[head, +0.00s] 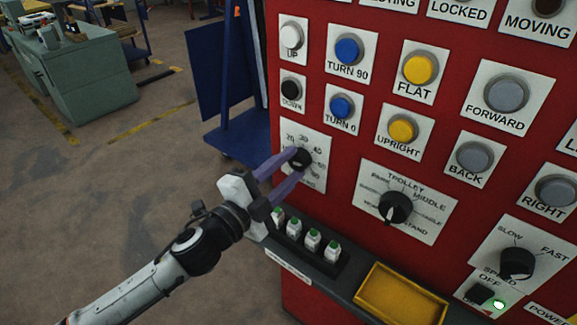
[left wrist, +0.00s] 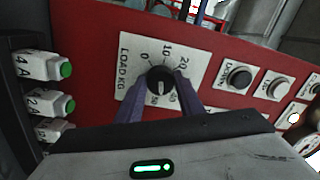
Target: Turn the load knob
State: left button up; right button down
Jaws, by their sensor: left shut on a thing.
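The load knob (head: 300,157) is a small black dial on a white plate with numbers, at the left of the red panel. In the left wrist view the knob (left wrist: 160,84) sits on the plate marked LOAD KG (left wrist: 124,68). My left gripper (head: 293,160) has its two purple fingers on either side of the knob, shut on it. In the left wrist view the fingers come up from below to both sides of the knob. The knob's light pointer mark shows in the left wrist view, but its exact reading is hard to tell. My right gripper is not in view.
Above the load plate are UP (head: 291,36) and DOWN (head: 291,89) buttons. The trolley knob (head: 396,207) is to the right. Below, a ledge holds several white plugs with green tops (head: 312,240) and a yellow tray (head: 401,295). Open floor lies left.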

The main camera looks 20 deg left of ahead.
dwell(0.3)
pick_arm(q)
jog(key=o, duration=1.1)
jog(key=shift+c, duration=0.2)
jog(key=b+v, duration=0.2)
jog(key=v, duration=0.8)
jog(key=shift+s, duration=0.15)
